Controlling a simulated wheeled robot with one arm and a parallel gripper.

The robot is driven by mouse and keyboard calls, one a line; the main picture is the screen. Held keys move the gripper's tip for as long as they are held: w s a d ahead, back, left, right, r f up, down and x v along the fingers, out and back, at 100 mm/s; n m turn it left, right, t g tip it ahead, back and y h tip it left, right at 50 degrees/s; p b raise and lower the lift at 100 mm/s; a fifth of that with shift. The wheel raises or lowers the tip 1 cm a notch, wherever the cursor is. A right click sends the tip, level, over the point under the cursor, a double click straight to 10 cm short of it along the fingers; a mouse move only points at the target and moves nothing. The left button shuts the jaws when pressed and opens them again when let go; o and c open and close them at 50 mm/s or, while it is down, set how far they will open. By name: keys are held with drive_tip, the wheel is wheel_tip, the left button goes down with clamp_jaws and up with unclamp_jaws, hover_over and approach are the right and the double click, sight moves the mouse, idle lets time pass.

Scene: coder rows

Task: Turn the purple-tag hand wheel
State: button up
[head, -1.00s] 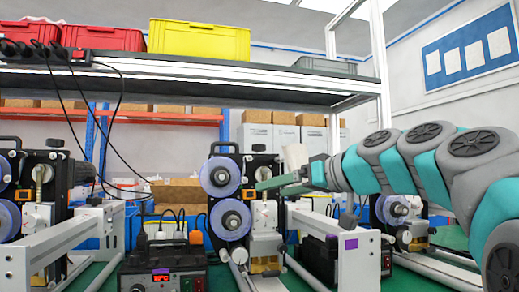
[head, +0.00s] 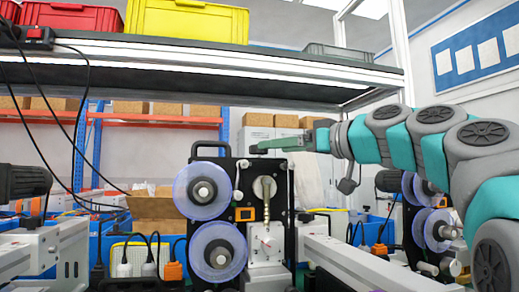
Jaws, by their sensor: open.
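A black coder machine (head: 277,210) stands in the middle of the head view. It carries two translucent bluish reels, an upper one (head: 201,190) and a lower one (head: 218,251). A small pale round part with a short stem (head: 265,188) sits on its front plate, beside an orange-framed square (head: 245,213). I cannot tell whether this part is the hand wheel. No purple tag shows now. My gripper (head: 262,147) comes in from the right, level with the machine's top and pointing left. It is open and empty, with its fingers seen edge-on.
A long shelf (head: 200,66) with a yellow crate (head: 188,20) and red crates runs overhead. Black cables hang at the left. A white rail (head: 350,270) lies in front right. Another machine with reels (head: 437,229) stands at right, below my arm.

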drive_tip(key=p+x, duration=0.1)
drive_tip(key=x, duration=0.5)
drive_tip(key=shift+w+a, duration=0.1)
drive_tip(key=shift+a, duration=0.15)
drive_tip(key=shift+c, duration=0.4)
clamp_jaws()
